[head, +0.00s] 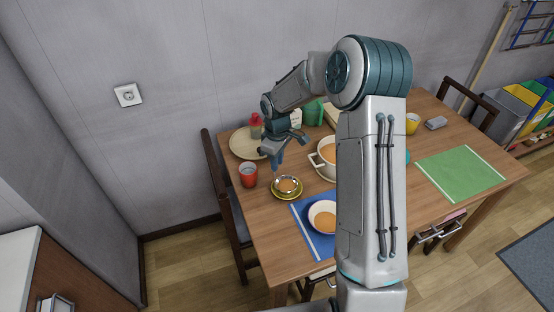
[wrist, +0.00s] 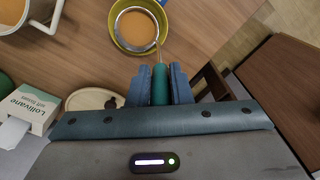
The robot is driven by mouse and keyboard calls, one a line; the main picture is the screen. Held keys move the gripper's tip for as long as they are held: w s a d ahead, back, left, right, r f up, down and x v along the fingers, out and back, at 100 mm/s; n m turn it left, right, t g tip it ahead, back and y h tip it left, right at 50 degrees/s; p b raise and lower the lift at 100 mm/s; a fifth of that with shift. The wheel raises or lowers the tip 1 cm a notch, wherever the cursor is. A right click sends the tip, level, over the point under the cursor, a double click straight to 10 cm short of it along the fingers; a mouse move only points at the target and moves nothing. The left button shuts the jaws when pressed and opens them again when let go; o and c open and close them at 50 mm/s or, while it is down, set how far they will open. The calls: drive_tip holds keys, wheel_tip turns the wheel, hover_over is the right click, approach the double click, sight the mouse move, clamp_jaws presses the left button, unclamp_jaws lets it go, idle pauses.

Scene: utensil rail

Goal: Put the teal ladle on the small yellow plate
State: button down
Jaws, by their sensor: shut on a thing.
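My gripper (wrist: 160,85) is shut on the teal handle (wrist: 160,84) of the ladle, between its two blue fingers. A thin shaft runs from the handle toward the small yellow plate (wrist: 119,40). A round silver-rimmed bowl (wrist: 137,29) with orange-brown inside sits over this plate. The shaft reaches near the bowl's edge; I cannot tell whether they are joined. In the head view, my gripper (head: 277,160) is just behind and above the yellow plate (head: 287,197), fingers pointing down. The ladle's handle is not clear there.
A cream plate (head: 240,146) and a Lollivane box (wrist: 32,108) are nearby.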

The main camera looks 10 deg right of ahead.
drive_tip(key=shift+f, duration=0.35)
drive_tip(key=c, duration=1.3)
unclamp_jaws()
wheel_tip(320, 180, up, 12)
drive_tip(key=b, duration=0.1)
drive_tip(key=s+d+r+m+t+h, duration=0.1)
drive_tip(key=s+r+m, duration=0.25)
drive_tip(key=s, duration=0.45)
drive_tip(key=s+d+r+m+t, duration=0.15)
drive_tip(key=s+r, duration=0.25)
drive_tip(key=s, duration=0.4)
drive_tip(key=s+d+m+y, duration=0.1)
drive_tip(key=s+m, duration=0.4)
drive_tip(key=s, duration=0.8)
drive_tip(key=shift+s+d+f+t, duration=0.15)
drive_tip(key=shift+s+f+t, duration=0.05)
drive_tip(key=shift+f+t, duration=0.2)
